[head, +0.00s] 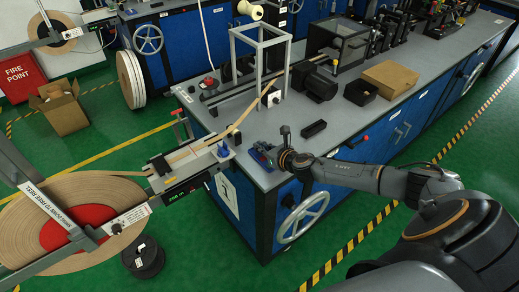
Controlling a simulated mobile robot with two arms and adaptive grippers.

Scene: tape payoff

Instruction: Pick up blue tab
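A small blue piece (264,158), which looks like the blue tab, lies at the near corner of the grey bench top, with a bit of red beside it. My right gripper (267,154) reaches in from the right, low over the bench, with its fingertips right at this blue piece. The fingers are small and dark and partly cover it, so I cannot tell whether they are open, touching or closed on it. Another small blue part (224,151) stands to the left, by the end of the tape splice unit (185,167). My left gripper is not in view.
The large tape reel (80,190) is at the left, with tape running over the splice unit onto the bench. A grey frame (260,60), a black block (313,128) and a black bin (360,92) stand behind my gripper. A handwheel (303,216) projects below the bench edge.

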